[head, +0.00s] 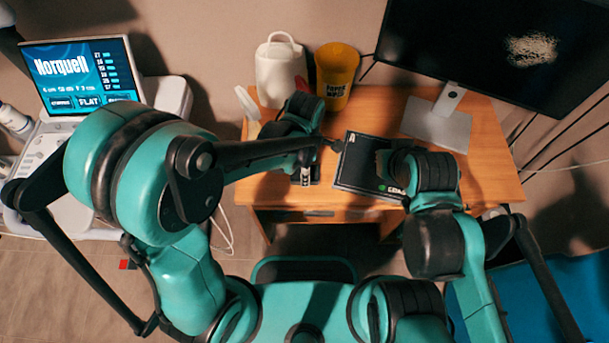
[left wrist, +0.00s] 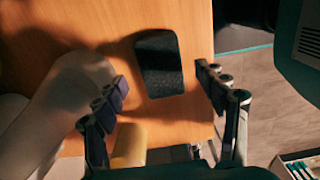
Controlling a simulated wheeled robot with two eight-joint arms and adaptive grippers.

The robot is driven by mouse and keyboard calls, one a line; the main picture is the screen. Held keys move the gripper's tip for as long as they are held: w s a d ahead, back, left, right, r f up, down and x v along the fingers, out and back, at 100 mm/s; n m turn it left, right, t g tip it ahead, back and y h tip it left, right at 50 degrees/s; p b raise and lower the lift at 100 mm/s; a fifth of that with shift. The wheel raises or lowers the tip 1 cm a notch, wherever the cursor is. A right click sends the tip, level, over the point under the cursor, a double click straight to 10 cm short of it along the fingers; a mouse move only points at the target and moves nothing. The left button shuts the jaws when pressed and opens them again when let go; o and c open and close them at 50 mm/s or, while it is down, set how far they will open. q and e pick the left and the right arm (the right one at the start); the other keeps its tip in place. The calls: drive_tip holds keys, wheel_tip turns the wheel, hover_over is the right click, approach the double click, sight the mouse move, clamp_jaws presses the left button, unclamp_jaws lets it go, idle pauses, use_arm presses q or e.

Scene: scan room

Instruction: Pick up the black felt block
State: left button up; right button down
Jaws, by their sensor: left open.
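The black felt block (left wrist: 158,63) lies flat on the orange wooden desk (left wrist: 190,112) in the left wrist view. It is a dark, rounded rectangle. My left gripper (left wrist: 163,81) is open and empty, with one finger to the left of the block and one to the right. The fingers look apart from the block, with desk showing on both sides. In the head view I cannot make out the block; my left arm covers that part of the desk. My right arm reaches over the desk's right half, and its fingers cannot be made out.
A dark flat box (head: 352,177) with a white label lies right of my left gripper. A white jug (head: 280,75) and a yellow bin (head: 337,75) stand at the desk's back. A monitor stand (head: 437,125) is at the back right. A pale bottle (left wrist: 65,100) is close left.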

use_arm(q)
wheel_tip(320, 180, down, 4)
drive_tip(key=shift+s+a+r+b, duration=0.1)
drive_tip(key=shift+r+b, duration=0.05)
drive_tip(key=shift+b, duration=0.6)
drive_tip(key=shift+r, duration=0.1)
drive_tip(key=c, duration=1.1)
drive_tip(key=shift+o, duration=0.2)
